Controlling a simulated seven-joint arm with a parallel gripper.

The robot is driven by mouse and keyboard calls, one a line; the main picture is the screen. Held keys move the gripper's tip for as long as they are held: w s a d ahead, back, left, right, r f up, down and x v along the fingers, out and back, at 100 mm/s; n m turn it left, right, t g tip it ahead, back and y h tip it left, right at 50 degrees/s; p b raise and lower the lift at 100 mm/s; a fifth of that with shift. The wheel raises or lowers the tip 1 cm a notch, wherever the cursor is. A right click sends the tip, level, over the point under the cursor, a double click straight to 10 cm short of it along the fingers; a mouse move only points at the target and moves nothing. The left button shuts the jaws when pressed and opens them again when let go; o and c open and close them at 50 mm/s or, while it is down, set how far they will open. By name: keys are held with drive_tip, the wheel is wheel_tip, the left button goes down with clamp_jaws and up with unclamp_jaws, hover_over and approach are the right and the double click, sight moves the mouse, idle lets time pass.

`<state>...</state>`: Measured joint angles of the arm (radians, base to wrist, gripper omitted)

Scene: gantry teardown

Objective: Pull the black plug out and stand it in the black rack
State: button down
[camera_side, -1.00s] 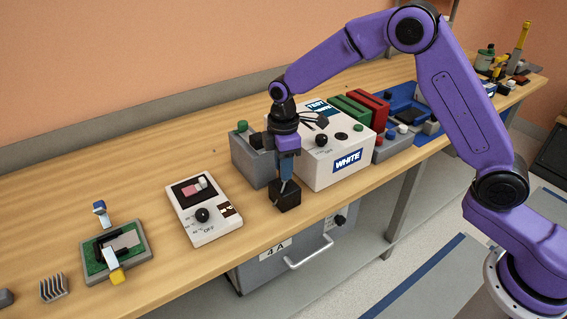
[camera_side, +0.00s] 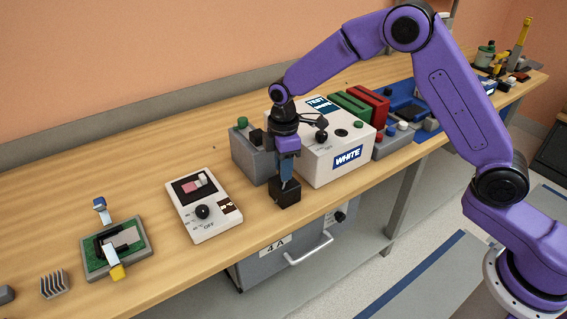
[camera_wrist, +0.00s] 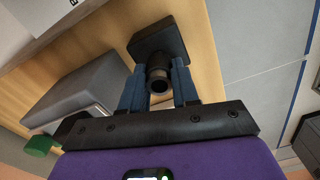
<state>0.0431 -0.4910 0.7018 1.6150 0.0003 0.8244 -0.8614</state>
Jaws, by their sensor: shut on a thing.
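My gripper (camera_side: 287,176) points down at the bench's front edge, left of the white box. In the wrist view, its two blue fingers are shut on the black plug (camera_wrist: 158,80), whose round, hollow end faces the camera. A square black block (camera_wrist: 157,43), which looks like the black rack, is directly beyond the plug; it also shows in the side view (camera_side: 286,194) under the fingertips. I cannot tell whether the plug sits in the block or just above it. The fingers hide most of the plug in the side view.
A grey box (camera_side: 247,162) with a green button and the white box (camera_side: 319,163) stand close behind my gripper. A white meter (camera_side: 204,226) lies to the left, with a green board (camera_side: 96,265) beyond it. Bare wood separates the meter from the block.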

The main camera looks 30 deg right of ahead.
drive_tip(key=shift+f, duration=0.25)
drive_tip(key=shift+f, duration=0.5)
drive_tip(key=c, duration=0.8)
unclamp_jaws()
drive_tip(key=shift+o, duration=0.2)
wheel_tip(320, 180, up, 22)
drive_tip(key=shift+f, duration=0.25)
drive_tip(key=shift+s, duration=0.1)
